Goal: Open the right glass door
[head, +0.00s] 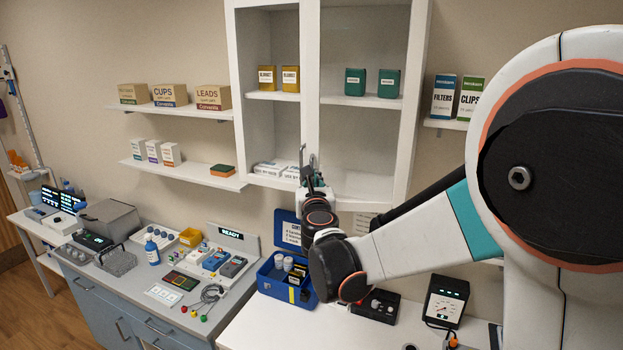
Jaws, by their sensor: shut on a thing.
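The white wall cabinet (237,60) has two glazed doors side by side. The right glass door (362,135) looks flush with the cabinet front. My gripper (312,165) is at the lower part of the centre stile, by the right door's inner edge. It is shut on the right door's handle, which the fingers largely hide. A thin upright handle (302,154) shows just left of the fingers. The left glass door (272,125) also looks closed, with yellow boxes behind it.
Open shelves with boxes (168,96) hang left of the cabinet; another shelf (445,124) is at its right. My arm crosses the space at right.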

